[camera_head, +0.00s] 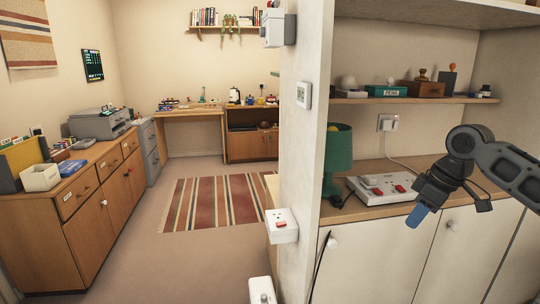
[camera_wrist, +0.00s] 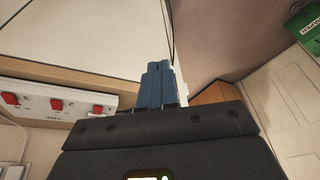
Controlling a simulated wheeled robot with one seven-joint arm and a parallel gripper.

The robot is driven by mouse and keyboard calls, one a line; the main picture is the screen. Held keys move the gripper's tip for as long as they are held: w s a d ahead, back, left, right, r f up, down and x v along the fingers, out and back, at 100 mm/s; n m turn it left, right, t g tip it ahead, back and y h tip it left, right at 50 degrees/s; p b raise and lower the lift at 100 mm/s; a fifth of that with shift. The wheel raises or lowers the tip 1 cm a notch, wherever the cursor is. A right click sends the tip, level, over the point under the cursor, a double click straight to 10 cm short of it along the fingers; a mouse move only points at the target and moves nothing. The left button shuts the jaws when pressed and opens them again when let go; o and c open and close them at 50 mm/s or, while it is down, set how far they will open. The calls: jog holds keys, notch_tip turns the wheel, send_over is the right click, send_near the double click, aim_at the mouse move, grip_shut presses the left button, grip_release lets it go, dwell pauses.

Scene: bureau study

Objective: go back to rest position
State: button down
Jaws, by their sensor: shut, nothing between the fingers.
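My gripper (camera_head: 417,215) hangs at the end of my arm at the right of the head view, in front of the white cupboard doors. Its blue fingers point down and are shut with nothing between them. In the wrist view my gripper (camera_wrist: 159,68) shows its two blue fingers side by side, touching. In the head view a white power strip with red switches (camera_head: 384,187) lies on the wooden counter behind and left of my gripper; it also shows at the left of the wrist view (camera_wrist: 60,103).
A green lamp (camera_head: 338,150) stands on the counter (camera_head: 365,208) beside the partition wall (camera_head: 305,60). A shelf (camera_head: 400,100) with small boxes runs above. White cupboard doors (camera_head: 455,255) are below. To the left, the floor and striped rug (camera_head: 222,203) are clear between wooden cabinets (camera_head: 90,225).

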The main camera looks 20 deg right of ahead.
jog(key=w+a+f+t+y, duration=0.1)
jog(key=w+a+t+y, duration=0.3)
jog(key=a, duration=0.8)
jog(key=w+a+f+t, duration=0.15)
jog(key=w+a, duration=0.45)
jog(key=a, duration=0.6)
jog(key=s+a+f+m+t, duration=0.1)
jog(key=s+a+m+t, duration=0.15)
jog(key=a, duration=0.45)
jog(key=s+a+f+m+t, duration=0.1)
jog(key=s+a+m+t, duration=0.15)
jog(key=a, duration=0.45)
jog(key=s+a+f+m+t+h, duration=0.1)
jog(key=s+f+m+h, duration=0.2)
jog(key=s, duration=0.8)
jog(key=s+a+f+m+h, duration=0.15)
jog(key=s+f, duration=0.25)
jog(key=s, duration=0.8)
jog(key=s+d+r+n, duration=0.2)
jog(key=s+d+r, duration=0.1)
jog(key=s, duration=0.7)
jog(key=s+d+r+n+h, duration=0.1)
jog(key=s+d+r+n, duration=0.2)
jog(key=s, duration=0.6)
jog(key=shift+s+d, duration=0.35)
jog(key=shift+d, duration=0.6)
